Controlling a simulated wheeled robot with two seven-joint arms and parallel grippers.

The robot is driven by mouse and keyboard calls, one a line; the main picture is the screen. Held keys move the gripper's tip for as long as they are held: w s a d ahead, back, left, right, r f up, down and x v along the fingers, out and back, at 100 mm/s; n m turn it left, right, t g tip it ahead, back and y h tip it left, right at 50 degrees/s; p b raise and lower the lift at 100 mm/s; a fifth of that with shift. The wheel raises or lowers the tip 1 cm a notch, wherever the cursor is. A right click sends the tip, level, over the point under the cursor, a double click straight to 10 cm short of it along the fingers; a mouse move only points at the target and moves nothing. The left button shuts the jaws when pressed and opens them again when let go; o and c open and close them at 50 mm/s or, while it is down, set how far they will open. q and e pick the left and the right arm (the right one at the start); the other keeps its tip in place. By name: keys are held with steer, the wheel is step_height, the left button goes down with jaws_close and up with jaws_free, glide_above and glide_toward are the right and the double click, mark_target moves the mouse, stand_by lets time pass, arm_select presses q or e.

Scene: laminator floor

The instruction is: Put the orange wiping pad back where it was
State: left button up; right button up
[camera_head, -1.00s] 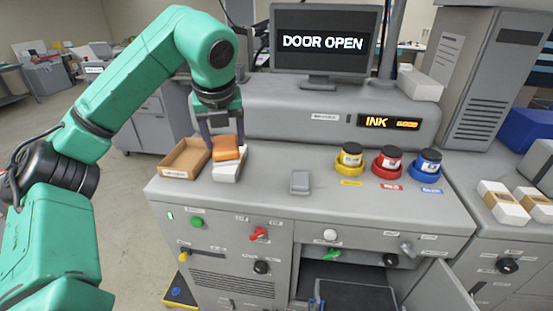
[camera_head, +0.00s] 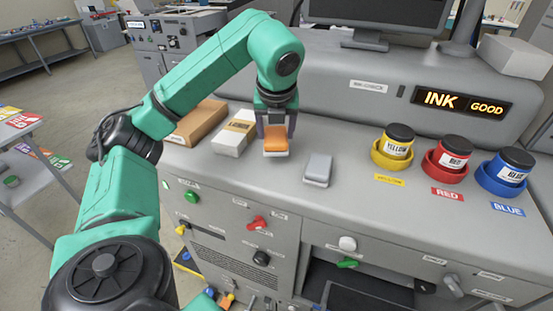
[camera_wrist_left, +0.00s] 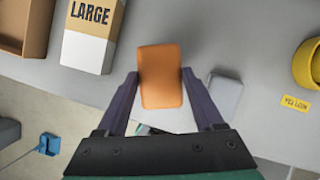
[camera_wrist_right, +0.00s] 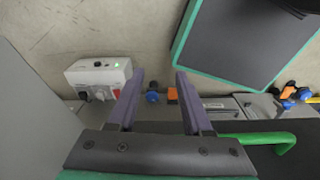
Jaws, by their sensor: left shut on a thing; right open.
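The orange wiping pad (camera_head: 276,143), with a pale underside, is between the fingers of my left gripper (camera_head: 276,132), at the counter beside a white box. Whether it touches the counter I cannot tell. In the left wrist view the pad (camera_wrist_left: 160,75) is upright in the picture between the purple fingers. A grey block (camera_head: 317,169) lies just right of it on the counter (camera_head: 350,205), apart from it. My right gripper (camera_wrist_right: 160,85) is open and empty in the right wrist view, away from the pad.
A white box marked LARGE (camera_wrist_left: 88,35) and a brown open tray (camera_head: 200,122) stand left of the pad. Yellow (camera_head: 393,150), red (camera_head: 448,160) and blue (camera_head: 506,172) ink pots stand at the right. Counter between grey block and yellow pot is free.

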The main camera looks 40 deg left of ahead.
mark_target(274, 139)
arm_select(q)
steer(key=f, duration=0.4)
steer(key=shift+s+p, duration=0.3)
steer(key=shift+p, duration=0.1)
steer(key=shift+s+f, duration=0.15)
steer(key=shift+f, duration=0.1)
steer(key=o, duration=0.8)
steer(key=shift+w+f, duration=0.2)
steer(key=shift+w, duration=0.1)
steer(key=shift+c, duration=0.2)
steer(key=o, duration=0.4)
steer(key=shift+s+r, duration=0.1)
steer(key=shift+r, duration=0.05)
